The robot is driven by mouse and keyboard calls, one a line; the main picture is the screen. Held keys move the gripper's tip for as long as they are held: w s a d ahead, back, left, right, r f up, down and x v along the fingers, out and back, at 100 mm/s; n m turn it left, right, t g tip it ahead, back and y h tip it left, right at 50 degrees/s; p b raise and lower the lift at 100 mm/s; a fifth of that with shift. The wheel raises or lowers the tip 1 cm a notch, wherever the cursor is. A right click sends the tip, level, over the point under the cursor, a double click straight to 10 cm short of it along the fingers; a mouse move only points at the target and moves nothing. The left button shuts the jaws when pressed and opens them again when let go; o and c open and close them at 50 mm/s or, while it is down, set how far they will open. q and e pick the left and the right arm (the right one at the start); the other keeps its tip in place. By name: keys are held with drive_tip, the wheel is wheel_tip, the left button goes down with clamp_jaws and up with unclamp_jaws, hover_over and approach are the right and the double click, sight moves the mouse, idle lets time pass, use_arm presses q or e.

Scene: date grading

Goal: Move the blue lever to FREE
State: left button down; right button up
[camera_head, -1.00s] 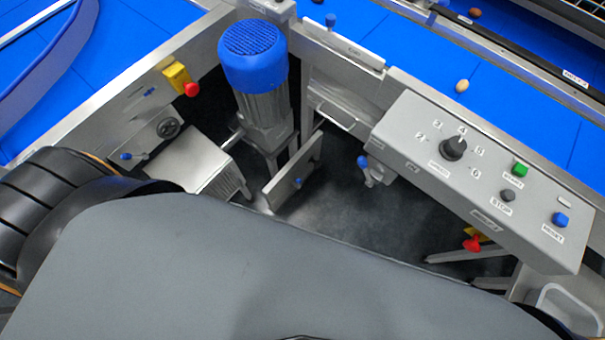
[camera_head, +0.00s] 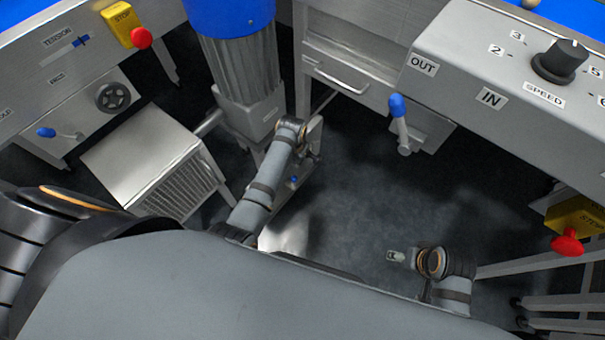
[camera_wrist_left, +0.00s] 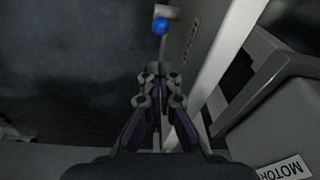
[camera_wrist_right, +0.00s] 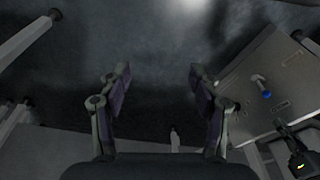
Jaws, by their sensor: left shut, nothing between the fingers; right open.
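In the left wrist view, a lever with a round blue knob (camera_wrist_left: 161,26) stands just beyond my left gripper (camera_wrist_left: 160,70), against the edge of a grey panel; a small gap shows between them. A blue spot on the low panel (camera_head: 293,180) beside my left arm in the head view looks like the same knob. My left gripper (camera_head: 312,143) is shut and empty. My right gripper (camera_head: 397,256) is open and empty; its own view shows the open fingers (camera_wrist_right: 158,80) and a panel with a blue-tipped lever (camera_wrist_right: 266,93). No FREE label is readable.
Another blue-handled lever (camera_head: 398,106) hangs below the OUT and IN labels. A further blue lever (camera_head: 46,132) sits left, near a handwheel (camera_head: 113,97). The motor (camera_head: 240,70) stands behind my left arm. Red stop buttons (camera_head: 141,38) (camera_head: 567,243) are at both sides.

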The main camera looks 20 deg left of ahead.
sight(292, 181)
use_arm(q)
wheel_tip(292, 181, down, 10)
drive_tip(key=w+b, duration=0.1)
drive_tip(key=b, duration=0.4)
drive_tip(key=shift+w+b, duration=0.2)
drive_tip(key=shift+b, duration=0.1)
use_arm(e)
drive_tip(key=w+a+f+t, duration=0.2)
drive_tip(key=w+f+t, duration=0.1)
drive_tip(key=f+t, duration=0.1)
drive_tip(key=shift+w+f+y, duration=0.25)
drive_tip(key=shift+f+y, duration=0.05)
drive_tip(key=shift+y, duration=0.1)
